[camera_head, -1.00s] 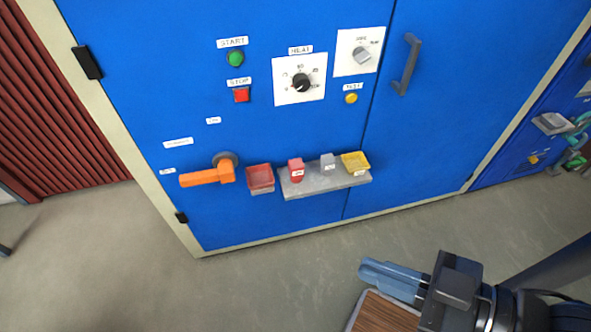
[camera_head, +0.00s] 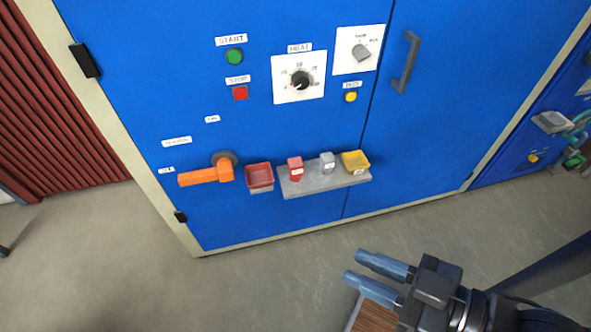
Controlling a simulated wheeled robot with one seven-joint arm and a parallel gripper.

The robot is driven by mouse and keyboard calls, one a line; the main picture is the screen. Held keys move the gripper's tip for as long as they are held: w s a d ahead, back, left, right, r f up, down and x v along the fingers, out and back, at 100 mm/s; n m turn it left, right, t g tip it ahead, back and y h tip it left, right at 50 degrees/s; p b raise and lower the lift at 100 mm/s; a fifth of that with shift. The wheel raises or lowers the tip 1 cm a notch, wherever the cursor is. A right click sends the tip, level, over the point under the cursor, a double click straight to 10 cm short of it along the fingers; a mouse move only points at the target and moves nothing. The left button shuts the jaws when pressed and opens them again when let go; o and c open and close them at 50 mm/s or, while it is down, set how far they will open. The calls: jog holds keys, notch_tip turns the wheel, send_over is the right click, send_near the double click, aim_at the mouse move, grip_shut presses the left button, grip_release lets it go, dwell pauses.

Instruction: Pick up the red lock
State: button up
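The red lock (camera_head: 295,168) is a small red block with a white label. It stands upright on the grey shelf (camera_head: 325,183) on the front of the blue cabinet, near the shelf's left end. A grey lock (camera_head: 327,163) with a similar label stands to its right. My gripper (camera_head: 358,268) is at the lower right, below and to the right of the shelf in the picture, well apart from the red lock. Its two blue fingers are spread and nothing is between them.
An orange handle (camera_head: 205,176) sticks out further left. A brown wooden surface (camera_head: 372,317) lies beneath my gripper. The grey floor before the cabinet is clear.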

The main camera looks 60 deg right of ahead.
jog(key=o, duration=0.6)
jog(key=w+d+f+m+h, duration=0.1)
jog(key=w+f, duration=0.1)
jog(key=f, duration=0.1)
jog(key=w+d+f+h+b, duration=0.1)
jog(key=w+f, duration=0.1)
jog(key=f, duration=0.2)
jog(key=w+d+f+m+h, duration=0.1)
jog(key=w+f, duration=0.1)
jog(key=f, duration=0.1)
jog(key=shift+w+d+f+m+t+b, duration=0.25)
jog(key=shift+w+f+m+t+b, duration=0.05)
jog(key=shift+w+f+b, duration=0.1)
jog(key=shift+o, duration=1.3)
jog(key=w+d+f+m+h+b, duration=0.1)
jog(key=w+d+f+m+h, duration=0.1)
jog(key=w+d+f+h, duration=0.1)
notch_tip(320, 180, down, 3)
jog(key=w+d, duration=0.1)
jog(key=w, duration=0.1)
jog(key=shift+w+d, duration=0.3)
jog(key=shift+w, duration=0.05)
jog(key=m+g+h+b, duration=0.3)
jog(key=m+h, duration=0.1)
jog(key=h, duration=0.2)
send_near(298, 172)
jog(key=x, duration=0.4)
jog(key=shift+x, duration=4.05)
